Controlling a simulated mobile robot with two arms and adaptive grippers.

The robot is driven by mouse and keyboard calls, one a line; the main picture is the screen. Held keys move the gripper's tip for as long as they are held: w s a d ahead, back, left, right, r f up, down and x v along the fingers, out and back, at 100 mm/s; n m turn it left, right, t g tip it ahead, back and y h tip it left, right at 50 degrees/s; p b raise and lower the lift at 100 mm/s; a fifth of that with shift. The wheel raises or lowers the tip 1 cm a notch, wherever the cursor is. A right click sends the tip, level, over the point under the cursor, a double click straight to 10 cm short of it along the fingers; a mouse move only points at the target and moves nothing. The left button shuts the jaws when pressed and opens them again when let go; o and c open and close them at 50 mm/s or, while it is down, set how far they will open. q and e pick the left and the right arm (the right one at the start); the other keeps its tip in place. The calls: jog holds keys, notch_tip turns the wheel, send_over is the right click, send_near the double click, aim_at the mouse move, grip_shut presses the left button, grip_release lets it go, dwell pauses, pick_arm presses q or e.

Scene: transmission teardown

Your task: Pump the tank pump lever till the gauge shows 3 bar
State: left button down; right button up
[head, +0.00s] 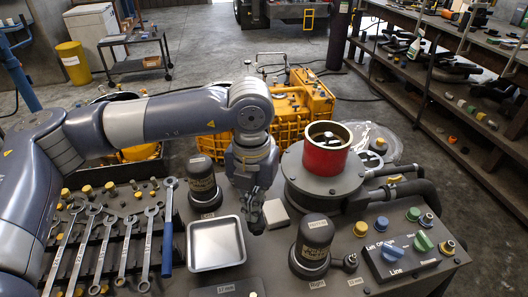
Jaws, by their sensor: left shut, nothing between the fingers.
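My left gripper (256,222) points down over the bench, just right of a silver tray (241,262) and next to a small pale block (276,214). Its fingers are shut with nothing between them. A grey round housing (312,188) carrying a red cylinder (325,160) stands to its right, with dark hoses on its right side. I cannot make out a pump lever or a gauge for certain. My right gripper is not in view.
Dark labelled canisters stand behind the tray (203,188) and at the front right (312,245). A control box (400,262) with blue and green knobs sits at right. Several wrenches (127,245) lie at left. A yellow crate (225,148) stands behind the bench.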

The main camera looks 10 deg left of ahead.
pick_arm(q)
jog(key=shift+f, duration=0.55)
jog(key=shift+r+p, duration=0.3)
jog(key=shift+r, duration=0.4)
notch_tip(320, 180, up, 7)
jog(key=p, duration=0.3)
notch_tip(320, 180, down, 8)
jog(key=b, duration=0.7)
jog(key=shift+f+b, duration=0.15)
jog(key=shift+b, duration=0.25)
jog(key=shift+r+p, duration=0.4)
jog(key=shift+r, duration=0.1)
notch_tip(320, 180, up, 7)
jog(key=p, duration=0.3)
jog(key=shift+p, duration=0.3)
jog(key=shift+r, duration=0.15)
